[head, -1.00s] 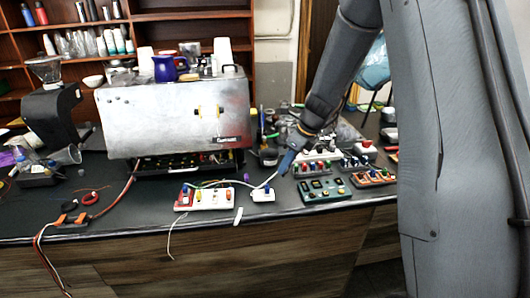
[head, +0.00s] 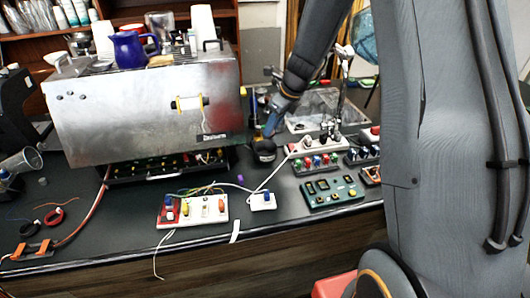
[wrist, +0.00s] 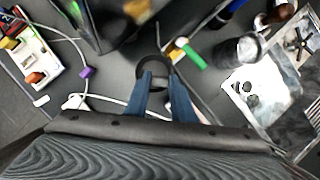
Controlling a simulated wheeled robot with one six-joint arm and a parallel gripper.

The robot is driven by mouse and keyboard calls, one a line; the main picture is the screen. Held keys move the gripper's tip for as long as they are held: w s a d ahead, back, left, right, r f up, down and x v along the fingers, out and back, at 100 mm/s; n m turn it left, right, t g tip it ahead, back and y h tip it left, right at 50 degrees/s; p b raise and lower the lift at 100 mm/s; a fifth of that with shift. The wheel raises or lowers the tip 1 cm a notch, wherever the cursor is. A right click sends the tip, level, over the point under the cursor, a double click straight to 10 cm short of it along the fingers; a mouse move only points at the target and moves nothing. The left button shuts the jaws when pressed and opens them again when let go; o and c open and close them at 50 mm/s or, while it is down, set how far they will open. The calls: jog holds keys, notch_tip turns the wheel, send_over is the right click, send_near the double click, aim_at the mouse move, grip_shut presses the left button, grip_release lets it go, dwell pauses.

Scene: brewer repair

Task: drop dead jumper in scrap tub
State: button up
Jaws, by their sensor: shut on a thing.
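My gripper (head: 272,127) points down over the back part of the counter, right of the steel brewer. Its two blue fingers also show in the wrist view (wrist: 162,88). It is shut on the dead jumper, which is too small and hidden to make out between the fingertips. A dark round thing with a ring-shaped rim (head: 264,149) is right at the fingertips; in the wrist view the ring (wrist: 154,66) is just beyond them. I cannot tell if they touch. I cannot pick out the scrap tub for certain; a red box edge (head: 331,286) shows low at the front.
The steel brewer (head: 140,110) stands left. A white block board (head: 204,208), a small white block (head: 263,201) with a white cable, and a green panel (head: 332,191) lie toward the front edge. A power strip (head: 318,145) and a metal tray are close right.

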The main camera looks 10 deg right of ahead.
aim_at(273, 135)
jog(key=shift+f+b, duration=2.3)
jog(key=o, duration=1.1)
jog(key=shift+c, duration=0.2)
jog(key=b+v, duration=0.1)
jog(key=v, duration=0.7)
